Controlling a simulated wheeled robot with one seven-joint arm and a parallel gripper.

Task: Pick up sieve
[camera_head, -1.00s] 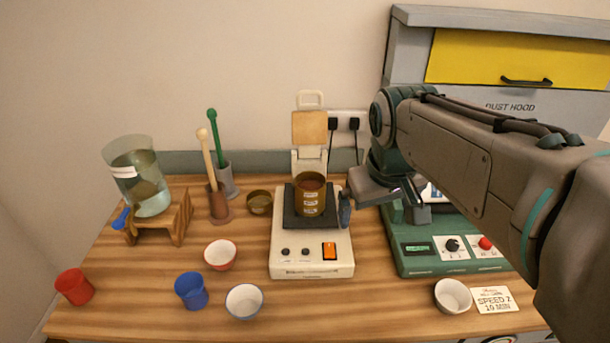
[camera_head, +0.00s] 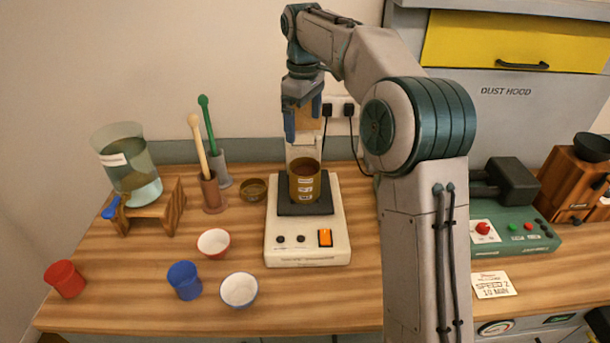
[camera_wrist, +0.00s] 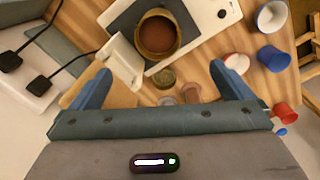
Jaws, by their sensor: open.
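A small, shallow round brass piece (camera_head: 253,189), which looks like the sieve, sits on the wooden table left of the white hotplate-like device. In the wrist view it (camera_wrist: 165,78) lies between my fingertips, farther off. A taller brass pot (camera_head: 304,183) with pale labels stands upright on the device's dark plate; brown contents show inside the pot (camera_wrist: 157,36) in the wrist view. My gripper (camera_head: 303,118) is open and empty, pointing down above and slightly behind the pot. Its blue fingers (camera_wrist: 160,72) are spread wide and touch nothing.
The white device (camera_head: 307,252) has an upright back part close to my gripper. Two pestles in mortars (camera_head: 212,190) stand left of the brass piece, near a water vessel (camera_head: 130,165) on a wooden stand. Several cups and bowls (camera_head: 213,243) occupy the front left.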

